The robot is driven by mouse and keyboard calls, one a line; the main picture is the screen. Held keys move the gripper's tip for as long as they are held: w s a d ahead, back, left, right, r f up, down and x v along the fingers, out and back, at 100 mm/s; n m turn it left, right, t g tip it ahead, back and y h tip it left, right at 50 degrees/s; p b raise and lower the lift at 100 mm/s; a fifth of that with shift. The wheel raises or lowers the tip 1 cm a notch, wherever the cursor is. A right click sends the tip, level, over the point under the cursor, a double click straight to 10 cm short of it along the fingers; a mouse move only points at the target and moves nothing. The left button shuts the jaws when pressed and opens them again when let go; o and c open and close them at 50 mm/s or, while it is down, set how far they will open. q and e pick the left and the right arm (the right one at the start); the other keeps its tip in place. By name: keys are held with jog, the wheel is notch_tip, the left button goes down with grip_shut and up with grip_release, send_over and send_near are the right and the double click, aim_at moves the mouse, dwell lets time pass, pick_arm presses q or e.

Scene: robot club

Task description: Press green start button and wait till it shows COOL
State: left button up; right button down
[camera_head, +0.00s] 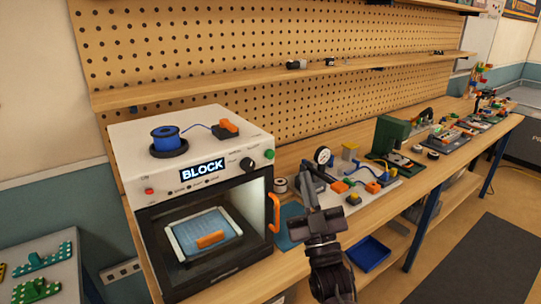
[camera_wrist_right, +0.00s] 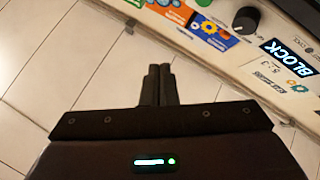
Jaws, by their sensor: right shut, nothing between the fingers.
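The white and black machine (camera_head: 196,190) stands on the bench at left, its lit display (camera_head: 202,169) reading BLOCK. The green button (camera_head: 269,154) is at the right end of its front panel, beside the black knob (camera_head: 247,164). My right gripper (camera_head: 312,198) is shut and empty, in front of the bench and to the right of the machine, apart from the button in the picture. My left gripper is out of view.
An orange handle (camera_head: 275,212) sticks out at the machine's right front edge. A red button (camera_head: 149,191) is on the panel's left. A blue spool (camera_head: 165,138) sits on top. Tools and parts crowd the bench to the right; a blue bin (camera_head: 367,254) is below.

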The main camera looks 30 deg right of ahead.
aim_at(270, 154)
jog(key=shift+w, duration=0.1)
jog(key=w+b, duration=0.1)
jog(key=w, duration=0.7)
jog(key=shift+w+a, duration=0.3)
jog(key=shift+a, duration=0.05)
jog(key=shift+w, duration=0.2)
dwell(1.6)
jog(key=shift+w, duration=0.25)
jog(key=shift+w, duration=0.4)
dwell(0.6)
jog(key=shift+s, duration=0.9)
